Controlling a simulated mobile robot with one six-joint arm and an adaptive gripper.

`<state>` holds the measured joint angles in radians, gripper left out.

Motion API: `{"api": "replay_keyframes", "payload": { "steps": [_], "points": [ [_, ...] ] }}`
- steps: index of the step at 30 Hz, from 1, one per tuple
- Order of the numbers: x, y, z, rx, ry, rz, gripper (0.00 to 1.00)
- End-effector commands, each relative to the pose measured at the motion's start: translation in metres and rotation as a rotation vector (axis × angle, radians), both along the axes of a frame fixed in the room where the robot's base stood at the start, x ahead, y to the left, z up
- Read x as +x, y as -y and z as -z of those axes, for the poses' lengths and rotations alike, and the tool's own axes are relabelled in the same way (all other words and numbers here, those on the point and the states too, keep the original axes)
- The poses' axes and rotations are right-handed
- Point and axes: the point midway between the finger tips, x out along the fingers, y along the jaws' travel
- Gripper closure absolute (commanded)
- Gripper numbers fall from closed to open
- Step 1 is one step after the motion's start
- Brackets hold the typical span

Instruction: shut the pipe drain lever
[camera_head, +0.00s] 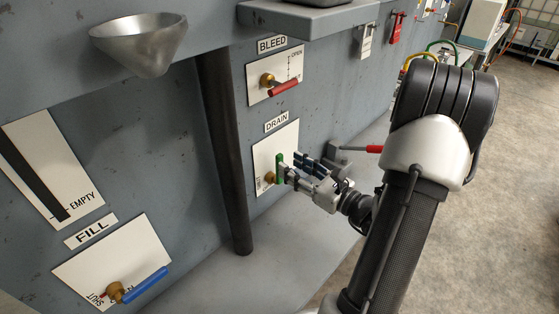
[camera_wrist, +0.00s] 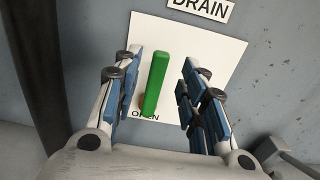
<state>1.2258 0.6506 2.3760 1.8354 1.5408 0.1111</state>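The drain lever (camera_wrist: 156,82) has a green handle and stands out from a white plate (camera_wrist: 214,52) under the DRAIN label (camera_wrist: 200,8). In the wrist view the handle points up, tilted slightly right, with the word OPEN near its lower end. My gripper (camera_wrist: 164,86) is open, with one finger on each side of the handle. A gap shows on both sides, wider on the right. In the head view the green handle (camera_head: 279,167) and its brass valve body (camera_head: 269,178) show just left of my gripper (camera_head: 287,167), which partly hides the plate.
A dark vertical pipe (camera_head: 222,150) stands left of the drain plate. The BLEED lever (camera_head: 284,88), red, is above, and the blue FILL lever (camera_head: 145,284) is lower left. A red-handled grey fixture (camera_head: 352,150) sits right of my gripper. A ledge (camera_head: 300,252) runs below.

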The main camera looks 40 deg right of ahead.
Motion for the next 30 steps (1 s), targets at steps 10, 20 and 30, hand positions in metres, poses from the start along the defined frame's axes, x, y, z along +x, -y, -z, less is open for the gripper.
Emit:
{"api": "replay_keyframes", "payload": {
  "steps": [10,20,30],
  "points": [
    [0.052,-0.004,0.000,-0.001,0.000,-0.002,0.62],
    [0.057,-0.004,0.000,0.000,0.000,0.001,0.62],
    [0.057,-0.004,0.000,0.000,0.000,0.001,0.81]
  ]
}}
